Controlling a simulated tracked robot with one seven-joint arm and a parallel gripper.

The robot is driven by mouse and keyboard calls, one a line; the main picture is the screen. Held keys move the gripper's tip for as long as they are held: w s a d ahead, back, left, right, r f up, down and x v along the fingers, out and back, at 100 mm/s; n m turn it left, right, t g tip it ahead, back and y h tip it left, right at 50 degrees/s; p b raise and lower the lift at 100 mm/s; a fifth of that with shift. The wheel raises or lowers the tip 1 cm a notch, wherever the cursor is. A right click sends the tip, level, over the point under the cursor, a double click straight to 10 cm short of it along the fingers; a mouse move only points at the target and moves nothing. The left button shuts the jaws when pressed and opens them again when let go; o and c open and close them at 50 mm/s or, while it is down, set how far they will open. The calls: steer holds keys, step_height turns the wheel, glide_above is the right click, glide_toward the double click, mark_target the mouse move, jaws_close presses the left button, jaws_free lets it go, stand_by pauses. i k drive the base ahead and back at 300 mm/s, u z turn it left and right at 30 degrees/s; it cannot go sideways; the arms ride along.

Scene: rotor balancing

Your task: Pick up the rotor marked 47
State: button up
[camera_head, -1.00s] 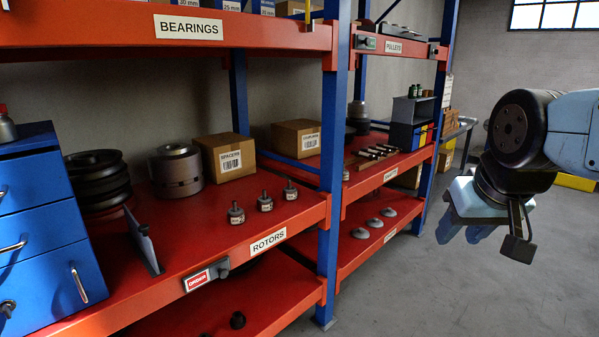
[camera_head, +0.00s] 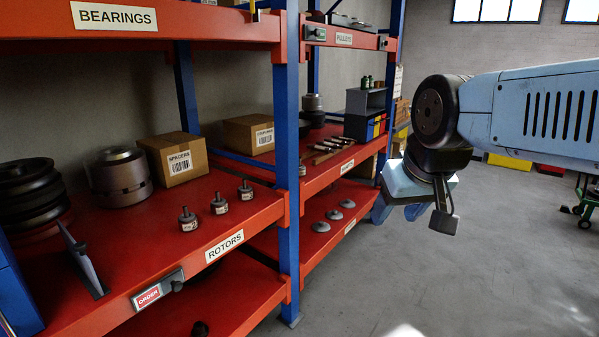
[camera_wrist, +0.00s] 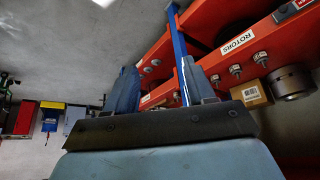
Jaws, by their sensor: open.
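Three small dark rotors stand upright in a row on the red shelf labelled ROTORS: a near one (camera_head: 188,219), a middle one (camera_head: 219,204) and a far one (camera_head: 245,190). Each has a stub on top and a pale label; the numbers are too small to read surely, so I cannot tell which is 47. They also show in the wrist view, the middle one (camera_wrist: 236,71) among them. My gripper (camera_head: 398,210) is open and empty, over the aisle to the right of the shelves, well apart from the rotors. In the wrist view its fingers (camera_wrist: 157,92) are spread.
Behind the rotors stand a SPACERS box (camera_head: 178,160) and a grey cylinder (camera_head: 119,177). Black pulleys (camera_head: 30,195) and an upright plate (camera_head: 84,260) are at left. A blue post (camera_head: 287,150) and the BEARINGS shelf (camera_head: 200,22) border the space. The aisle floor is clear.

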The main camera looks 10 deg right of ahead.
mark_target(302, 168)
steer(key=u, duration=1.2)
steer(key=i, duration=0.1)
steer(key=z, duration=3.4)
steer(key=i, duration=1.55)
steer(key=u, duration=3.15)
